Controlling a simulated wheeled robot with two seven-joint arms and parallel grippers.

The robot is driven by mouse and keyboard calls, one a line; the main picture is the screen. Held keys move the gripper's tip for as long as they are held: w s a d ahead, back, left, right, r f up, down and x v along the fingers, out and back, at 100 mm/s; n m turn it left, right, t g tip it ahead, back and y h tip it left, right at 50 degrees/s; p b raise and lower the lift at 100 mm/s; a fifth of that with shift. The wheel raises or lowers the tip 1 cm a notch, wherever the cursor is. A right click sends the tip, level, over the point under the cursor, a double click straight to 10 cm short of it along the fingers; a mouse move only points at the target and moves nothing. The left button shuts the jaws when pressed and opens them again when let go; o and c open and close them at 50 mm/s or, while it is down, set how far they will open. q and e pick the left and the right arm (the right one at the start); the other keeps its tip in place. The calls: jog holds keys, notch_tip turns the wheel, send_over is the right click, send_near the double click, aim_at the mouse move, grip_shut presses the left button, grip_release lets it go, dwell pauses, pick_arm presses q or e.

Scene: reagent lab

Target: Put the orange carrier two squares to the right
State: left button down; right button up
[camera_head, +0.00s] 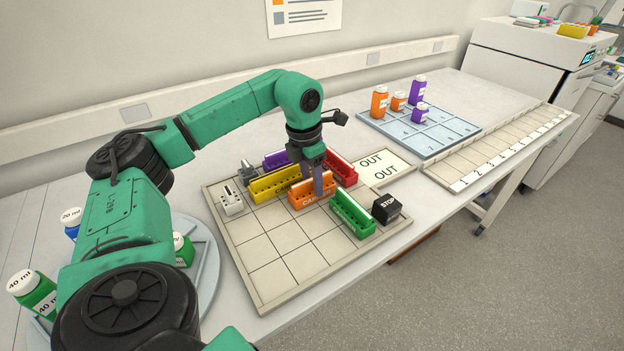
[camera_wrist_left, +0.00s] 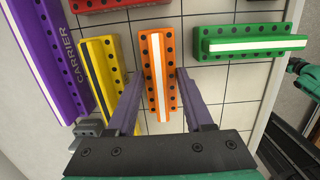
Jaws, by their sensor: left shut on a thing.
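The orange carrier (camera_head: 302,201) sits among the other carriers on the gridded board (camera_head: 268,272). My left gripper (camera_head: 318,188) comes down on it from above and is shut on it. In the left wrist view the orange carrier (camera_wrist_left: 158,92) lies between the two purple-grey fingers, one on each long side. I cannot tell whether it is lifted off the board. My right gripper is not in view.
A yellow carrier (camera_head: 268,187) is to the left, purple (camera_head: 275,159) and red (camera_head: 341,168) ones behind, a green one (camera_head: 352,216) to the right. A black STOP block (camera_head: 386,208) stands beyond green. The board's front squares are empty. An OUT card (camera_head: 384,167) lies behind.

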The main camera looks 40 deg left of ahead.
aim_at(306, 181)
pick_arm(q)
jog(key=shift+f, duration=0.2)
jog(key=shift+c, duration=1.4)
grip_release()
jog(key=shift+r, duration=0.1)
notch_tip(306, 181, up, 12)
jog(key=s, duration=0.1)
jog(key=shift+s+a+r, duration=0.15)
jog(key=shift+s+a, duration=0.1)
